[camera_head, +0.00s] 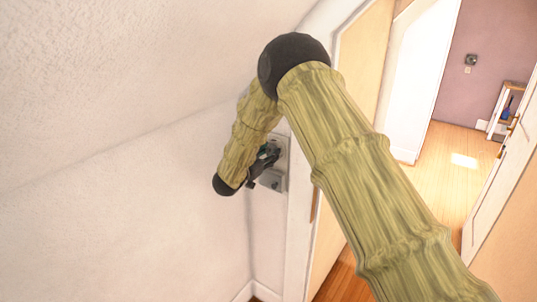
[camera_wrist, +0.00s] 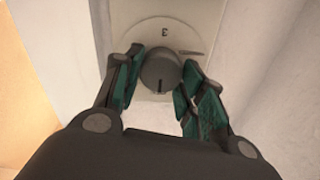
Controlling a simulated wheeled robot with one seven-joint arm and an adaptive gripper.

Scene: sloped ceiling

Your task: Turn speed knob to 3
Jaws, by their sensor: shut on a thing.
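The speed knob (camera_wrist: 160,72) is a round dark grey knob on a pale wall plate (camera_wrist: 205,12), seen in the wrist view. A dark pointer line shows on its lower edge. A printed "3" shows above the knob, upside down in this view. My gripper (camera_wrist: 160,75) has a dark green-padded finger on each side of the knob and is shut on it. In the head view, my gripper (camera_head: 262,163) reaches the metal-grey wall plate (camera_head: 279,182) beside the door frame. The knob itself is hidden there by the gripper.
A white sloped ceiling (camera_head: 110,80) lies to the left of my arm. A white door frame (camera_head: 301,225) stands just right of the plate. Beyond it are an open doorway with a wooden floor (camera_head: 440,165) and a small shelf (camera_head: 507,108).

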